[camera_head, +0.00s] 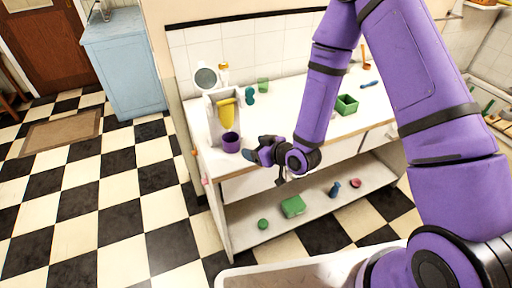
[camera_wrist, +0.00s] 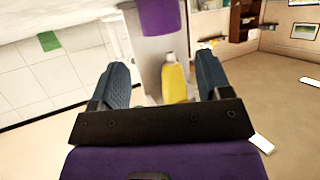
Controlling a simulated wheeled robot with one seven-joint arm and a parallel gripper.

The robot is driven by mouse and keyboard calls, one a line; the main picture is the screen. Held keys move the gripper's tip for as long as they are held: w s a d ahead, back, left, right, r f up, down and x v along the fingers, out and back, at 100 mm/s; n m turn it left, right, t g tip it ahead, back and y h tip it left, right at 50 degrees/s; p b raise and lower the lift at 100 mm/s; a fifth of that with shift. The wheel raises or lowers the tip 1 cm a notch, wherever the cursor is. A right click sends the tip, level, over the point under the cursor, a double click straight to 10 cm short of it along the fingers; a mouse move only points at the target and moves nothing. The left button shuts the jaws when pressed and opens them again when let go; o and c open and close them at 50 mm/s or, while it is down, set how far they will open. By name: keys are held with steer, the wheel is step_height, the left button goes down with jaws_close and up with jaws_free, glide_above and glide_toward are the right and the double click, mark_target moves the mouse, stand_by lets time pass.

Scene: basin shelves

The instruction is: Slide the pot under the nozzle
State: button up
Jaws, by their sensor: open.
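The purple pot (camera_head: 231,141) stands upright on the white counter at the foot of a grey dispenser (camera_head: 214,128). A yellow nozzle part (camera_head: 226,113) hangs on the dispenser's front, above the pot in the picture; I cannot tell if the pot is directly beneath it. My gripper (camera_head: 255,156) is just to the right of the pot, low over the counter's front edge, apparently apart from it. In the wrist view the fingers (camera_wrist: 168,85) are open with nothing held. Beyond them show the yellow part (camera_wrist: 175,80), the grey dispenser (camera_wrist: 163,50) and the purple pot (camera_wrist: 160,16).
A round mirror-like disc (camera_head: 205,78), a teal object (camera_head: 250,95) and a green glass (camera_head: 262,85) stand behind on the counter (camera_head: 300,115). A green box (camera_head: 346,104) is farther right. The lower shelf (camera_head: 322,208) holds several small objects.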

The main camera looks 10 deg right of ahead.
mark_target(238, 142)
steer(key=x, duration=1)
steer(key=shift+w+a+f, duration=0.2)
steer(key=shift+w+a, duration=0.05)
steer(key=shift+w, duration=0.05)
steer(key=shift+c, duration=0.4)
steer(key=c, duration=0.4)
steer(key=o, duration=0.9)
steer(key=shift+d, duration=0.1)
steer(key=shift+r, duration=0.1)
